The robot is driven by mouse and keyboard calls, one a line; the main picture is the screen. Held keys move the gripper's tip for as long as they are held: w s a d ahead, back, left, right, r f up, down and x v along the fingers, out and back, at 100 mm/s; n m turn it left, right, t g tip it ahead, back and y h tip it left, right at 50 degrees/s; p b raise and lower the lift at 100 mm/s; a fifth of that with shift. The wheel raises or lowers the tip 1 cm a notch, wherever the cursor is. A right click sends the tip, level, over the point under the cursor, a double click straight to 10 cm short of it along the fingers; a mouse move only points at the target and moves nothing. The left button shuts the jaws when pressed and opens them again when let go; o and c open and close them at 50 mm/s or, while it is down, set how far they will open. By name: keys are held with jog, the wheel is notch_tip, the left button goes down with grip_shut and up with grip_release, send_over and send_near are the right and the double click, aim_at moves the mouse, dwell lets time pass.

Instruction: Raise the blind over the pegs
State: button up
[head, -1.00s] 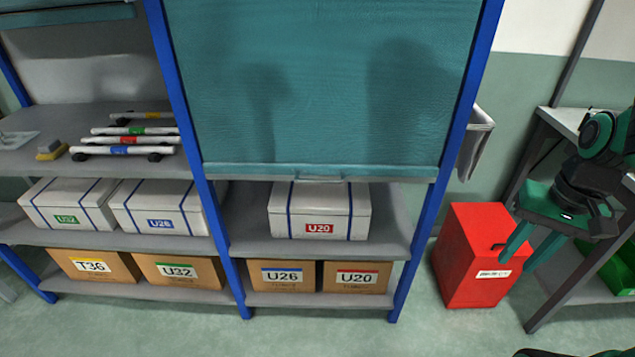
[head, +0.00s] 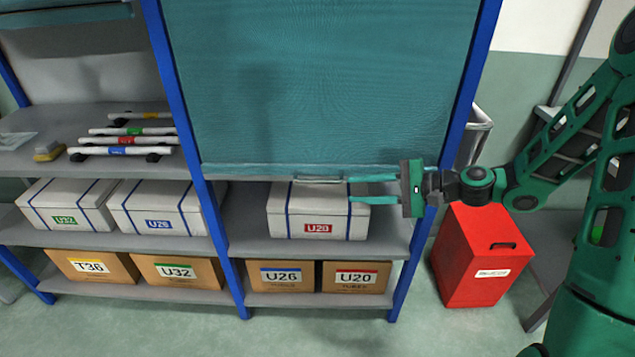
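The teal blind (head: 320,90) is down over the right bay of the blue-framed shelf. A pale bottom bar runs along its lower edge, with a small grey handle (head: 318,179) at its middle. The pegs are not in view; the blind covers the space behind it. My gripper (head: 350,189) reaches in from the right, just right of the handle and near its height. Its two teal fingers are apart and point left, with nothing seen between them. I cannot tell whether a fingertip touches the handle.
A white box labelled U20 (head: 318,210) stands on the shelf just below the bar, close to my fingers. Cardboard boxes (head: 283,277) fill the shelf below. A red bin (head: 478,258) stands on the floor right of the shelf. The right blue post (head: 470,80) is beside my gripper.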

aim_at(328, 182)
jog(key=shift+m+t+y, duration=0.3)
jog(key=shift+m+y, duration=0.1)
jog(key=x, duration=0.7)
jog(key=r+x, duration=0.1)
jog(key=x, duration=0.3)
jog(key=shift+w, duration=0.4)
jog(key=shift+a, duration=0.1)
jog(key=shift+c, duration=0.7)
